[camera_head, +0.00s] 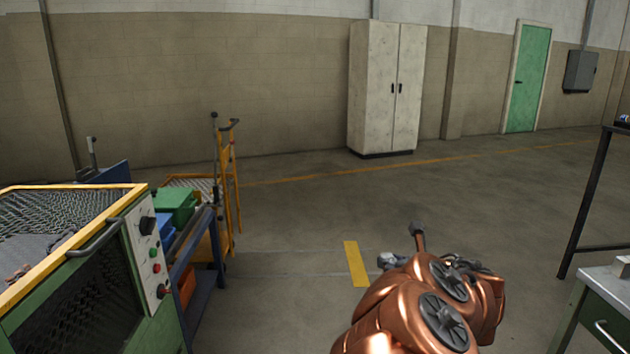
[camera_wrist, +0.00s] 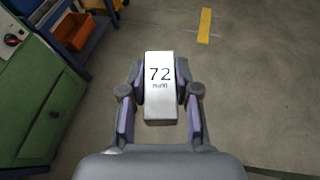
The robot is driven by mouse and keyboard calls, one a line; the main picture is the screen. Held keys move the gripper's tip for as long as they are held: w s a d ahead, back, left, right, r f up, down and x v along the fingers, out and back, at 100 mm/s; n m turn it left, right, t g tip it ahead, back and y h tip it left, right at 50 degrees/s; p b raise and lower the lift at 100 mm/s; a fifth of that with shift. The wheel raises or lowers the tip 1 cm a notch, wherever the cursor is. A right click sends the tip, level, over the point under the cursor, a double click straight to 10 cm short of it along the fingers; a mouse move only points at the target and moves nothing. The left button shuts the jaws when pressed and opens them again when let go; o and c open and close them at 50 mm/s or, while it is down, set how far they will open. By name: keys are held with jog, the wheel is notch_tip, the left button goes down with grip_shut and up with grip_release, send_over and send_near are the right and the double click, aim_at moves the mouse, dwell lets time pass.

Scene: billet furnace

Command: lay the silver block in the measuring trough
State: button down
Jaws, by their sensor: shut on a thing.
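My gripper (camera_wrist: 159,98) is shut on the silver block (camera_wrist: 159,84) in the wrist view. The block is pale, with a dark "72" and smaller print under it on the face toward the camera. It is held between both fingers, with bare floor below it. In the head view my copper-coloured arm is at the bottom, right of centre, and hides most of the gripper and the block. I cannot make out the measuring trough in either view.
A green machine (camera_head: 132,250) with a mesh top and yellow rim stands at left. Beside it is a blue shelf cart (camera_head: 205,240) with bins. A green bench (camera_head: 603,305) is at lower right. A cabinet (camera_head: 385,90) stands at the back wall. The middle floor is clear.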

jog(key=shift+w+r+m+h+p, duration=0.2)
jog(key=shift+r+m+h+p, duration=0.15)
jog(key=shift+r+p, duration=1.2)
notch_tip(320, 180, up, 22)
jog(key=m+h+p, duration=0.6)
jog(key=h+p, duration=0.1)
jog(key=p, duration=1.4)
jog(key=shift+s+p, duration=0.2)
jog(key=shift+p, duration=0.15)
jog(key=shift+a, duration=0.15)
jog(key=shift+f, duration=0.1)
jog(key=n+y, duration=0.3)
jog(key=y, duration=0.1)
send_over(390, 255)
notch_tip(390, 255, down, 14)
jog(key=shift+r+t, duration=0.25)
jog(key=shift+t, duration=0.15)
